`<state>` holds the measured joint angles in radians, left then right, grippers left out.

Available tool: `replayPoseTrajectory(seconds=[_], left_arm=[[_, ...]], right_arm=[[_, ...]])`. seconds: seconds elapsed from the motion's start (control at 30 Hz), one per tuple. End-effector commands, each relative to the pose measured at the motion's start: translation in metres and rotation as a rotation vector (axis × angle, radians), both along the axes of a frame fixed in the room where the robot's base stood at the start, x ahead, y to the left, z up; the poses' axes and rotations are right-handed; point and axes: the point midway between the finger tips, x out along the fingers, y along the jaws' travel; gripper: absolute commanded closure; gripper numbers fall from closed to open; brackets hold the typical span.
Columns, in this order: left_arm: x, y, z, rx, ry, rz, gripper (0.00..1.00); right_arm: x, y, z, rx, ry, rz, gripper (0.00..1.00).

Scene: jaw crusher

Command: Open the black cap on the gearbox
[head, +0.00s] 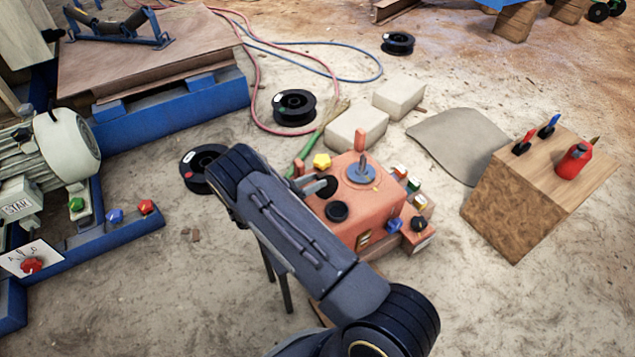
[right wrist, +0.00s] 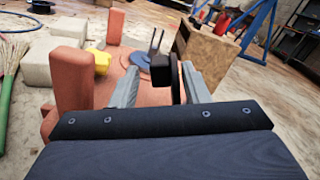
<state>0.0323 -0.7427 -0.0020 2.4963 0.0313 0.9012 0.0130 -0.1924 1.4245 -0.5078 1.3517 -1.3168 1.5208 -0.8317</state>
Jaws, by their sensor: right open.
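The orange-red gearbox (head: 375,208) stands on the ground near the middle of the head view. A round black cap (head: 336,211) is on its top, near the front edge. My right gripper (head: 322,185) is open at the gearbox's left side, level with its top. In the right wrist view, the grey fingers of my right gripper (right wrist: 160,88) stand apart, with a dark block-like part (right wrist: 163,70) between and beyond them. I cannot tell whether this part is the cap or touches a finger. My right forearm hides the gearbox's lower left. My left gripper is not in view.
The gearbox also carries a yellow knob (head: 321,161), a blue disc (head: 361,174) with an upright orange post, and small coloured knobs at right. A wooden block (head: 515,205) with tools stands to the right. Pale stone blocks lie behind. The front right floor is clear.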

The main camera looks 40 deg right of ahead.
Motion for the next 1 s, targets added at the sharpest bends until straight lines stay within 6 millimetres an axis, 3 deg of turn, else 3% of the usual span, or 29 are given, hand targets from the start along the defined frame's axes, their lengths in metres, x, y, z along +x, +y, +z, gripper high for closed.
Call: replayPoseTrajectory(seconds=[0.13,0.43,0.77,1.0], left_arm=[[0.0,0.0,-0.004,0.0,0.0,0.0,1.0],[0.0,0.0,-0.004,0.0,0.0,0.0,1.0],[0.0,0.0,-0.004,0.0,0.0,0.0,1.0],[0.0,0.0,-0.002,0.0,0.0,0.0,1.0]], right_arm=[[-0.002,-0.014,-0.001,0.001,0.0,-0.002,0.58],[-0.002,-0.017,0.0,0.001,0.0,0.0,0.58],[-0.001,-0.016,0.0,0.003,-0.002,0.002,1.0],[-0.002,-0.016,0.002,-0.001,-0.038,0.006,1.0]])
